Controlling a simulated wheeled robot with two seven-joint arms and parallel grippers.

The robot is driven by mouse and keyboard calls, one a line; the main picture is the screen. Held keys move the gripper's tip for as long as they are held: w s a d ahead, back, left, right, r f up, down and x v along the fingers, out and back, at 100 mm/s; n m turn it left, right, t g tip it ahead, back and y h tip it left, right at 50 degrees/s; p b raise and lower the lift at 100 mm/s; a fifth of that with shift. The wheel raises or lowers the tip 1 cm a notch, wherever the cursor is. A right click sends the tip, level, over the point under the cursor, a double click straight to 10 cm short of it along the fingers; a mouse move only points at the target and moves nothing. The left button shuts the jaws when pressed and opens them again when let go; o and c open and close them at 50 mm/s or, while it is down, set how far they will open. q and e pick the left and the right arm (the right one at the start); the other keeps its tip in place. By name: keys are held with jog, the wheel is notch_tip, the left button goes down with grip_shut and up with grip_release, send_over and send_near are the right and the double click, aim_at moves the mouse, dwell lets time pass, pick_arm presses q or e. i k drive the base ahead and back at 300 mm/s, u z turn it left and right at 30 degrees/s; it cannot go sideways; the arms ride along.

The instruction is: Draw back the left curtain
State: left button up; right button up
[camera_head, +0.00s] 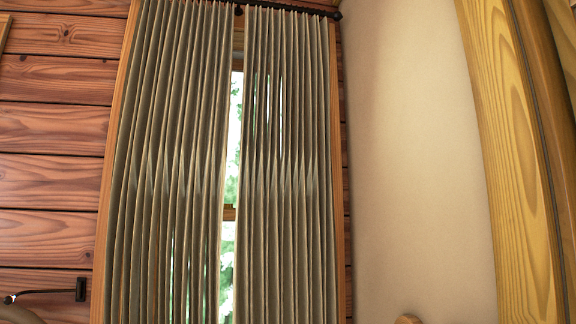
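The left curtain (165,150) is grey-green, pleated cloth. It hangs from a dark rod (290,8) and covers the left part of the window. The right curtain (288,190), of the same cloth, covers the right part. A narrow upright gap between the two curtains shows window glass (231,140) with green and white outside. The lower ends of both curtains are below the view. Neither of my grippers is in view.
Red-brown plank wall (50,130) is left of the window. A plain beige wall (410,150) is close on the right, with a thick yellow wooden post (515,160) beyond. A small black fitting (80,289) is at the lower left. A rounded wooden tip (408,319) shows at the bottom edge.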

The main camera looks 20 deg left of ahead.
aim_at(220, 144)
jog(key=u, duration=0.45)
jog(key=i, duration=0.9)
jog(key=u, duration=0.85)
